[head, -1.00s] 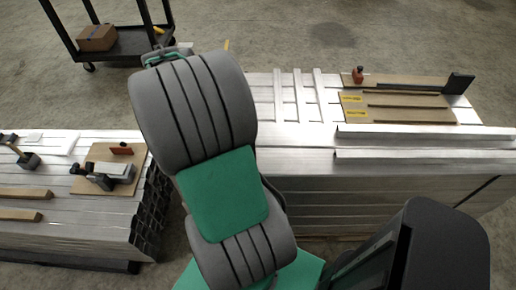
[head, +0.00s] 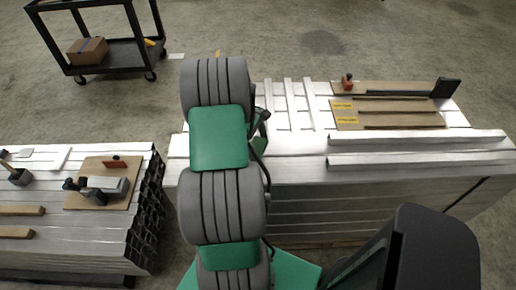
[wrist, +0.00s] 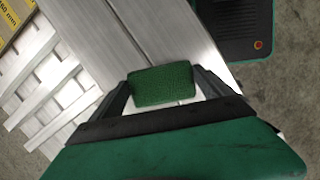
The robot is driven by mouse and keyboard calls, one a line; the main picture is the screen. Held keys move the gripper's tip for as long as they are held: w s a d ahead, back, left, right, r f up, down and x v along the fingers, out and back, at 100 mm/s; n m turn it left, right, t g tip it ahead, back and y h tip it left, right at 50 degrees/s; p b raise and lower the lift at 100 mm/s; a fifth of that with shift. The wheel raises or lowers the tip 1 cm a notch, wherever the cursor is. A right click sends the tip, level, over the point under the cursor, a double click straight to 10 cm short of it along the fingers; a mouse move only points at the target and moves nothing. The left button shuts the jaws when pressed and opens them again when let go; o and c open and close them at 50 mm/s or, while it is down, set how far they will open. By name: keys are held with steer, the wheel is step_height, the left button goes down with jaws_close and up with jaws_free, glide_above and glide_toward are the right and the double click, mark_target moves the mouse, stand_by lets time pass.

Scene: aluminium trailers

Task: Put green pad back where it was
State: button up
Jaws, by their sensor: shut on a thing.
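The green pad (wrist: 165,85) is a small textured block. In the wrist view it sits between the two fingers of my gripper (wrist: 166,88), which is shut on it. Bare aluminium planks show beyond the pad; I cannot tell whether it touches them. In the head view my arm hides the pad and most of the gripper, over the left end of the right aluminium stack (head: 290,152).
The right stack bears crossing slats (head: 289,104), a brown board with strips (head: 400,121) and two long rails (head: 420,148). The left stack (head: 100,225) holds a clamp on a board (head: 85,201) and wooden bars. A black cart (head: 115,55) stands behind.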

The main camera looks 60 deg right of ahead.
mark_target(256, 145)
steer(key=shift+d+f+p, duration=0.15)
steer(key=shift+f+p, duration=0.2)
steer(key=shift+f, duration=1.4)
steer(key=shift+f, duration=0.15)
steer(key=o, duration=0.9)
